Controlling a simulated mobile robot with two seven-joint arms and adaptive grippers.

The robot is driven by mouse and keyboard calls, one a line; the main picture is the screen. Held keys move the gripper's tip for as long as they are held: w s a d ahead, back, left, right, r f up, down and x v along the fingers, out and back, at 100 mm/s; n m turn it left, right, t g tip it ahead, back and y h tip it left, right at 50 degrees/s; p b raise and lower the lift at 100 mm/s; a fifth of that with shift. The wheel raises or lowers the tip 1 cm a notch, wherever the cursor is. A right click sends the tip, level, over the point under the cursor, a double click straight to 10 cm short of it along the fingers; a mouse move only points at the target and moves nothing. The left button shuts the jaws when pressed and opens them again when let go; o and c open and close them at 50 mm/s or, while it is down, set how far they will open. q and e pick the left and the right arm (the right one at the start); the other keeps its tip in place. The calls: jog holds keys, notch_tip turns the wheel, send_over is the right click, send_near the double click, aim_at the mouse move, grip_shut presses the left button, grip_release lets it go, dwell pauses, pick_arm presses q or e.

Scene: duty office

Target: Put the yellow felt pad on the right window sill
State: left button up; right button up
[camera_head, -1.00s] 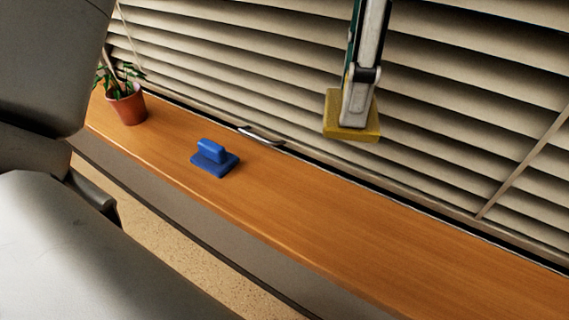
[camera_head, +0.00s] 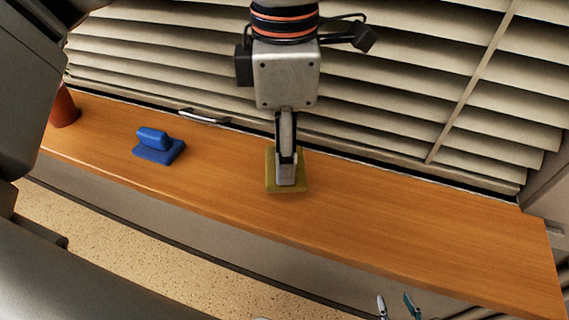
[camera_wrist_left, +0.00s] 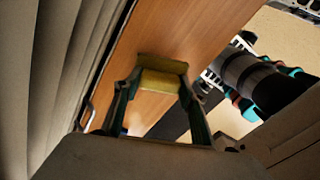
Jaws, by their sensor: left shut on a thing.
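The left wrist view also shows the pad (camera_wrist_left: 160,80) between the teal-sided fingers, against the sill (camera_wrist_left: 200,28). My right gripper (camera_head: 397,307) shows only its two fingertips at the bottom edge of the head view, apart, with nothing seen between them.
A blue block with a handle (camera_head: 158,148) stands on the sill left of the pad. A terracotta pot (camera_head: 64,107) is at the far left. A metal handle (camera_head: 203,116) and slatted blinds (camera_head: 400,80) line the back. The sill right of the pad is clear.

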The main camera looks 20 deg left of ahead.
pick_arm(q)
notch_tip(320, 180, down, 4)
dwell(0.4)
jog(key=shift+f, duration=0.15)
jog(key=o, duration=1.1)
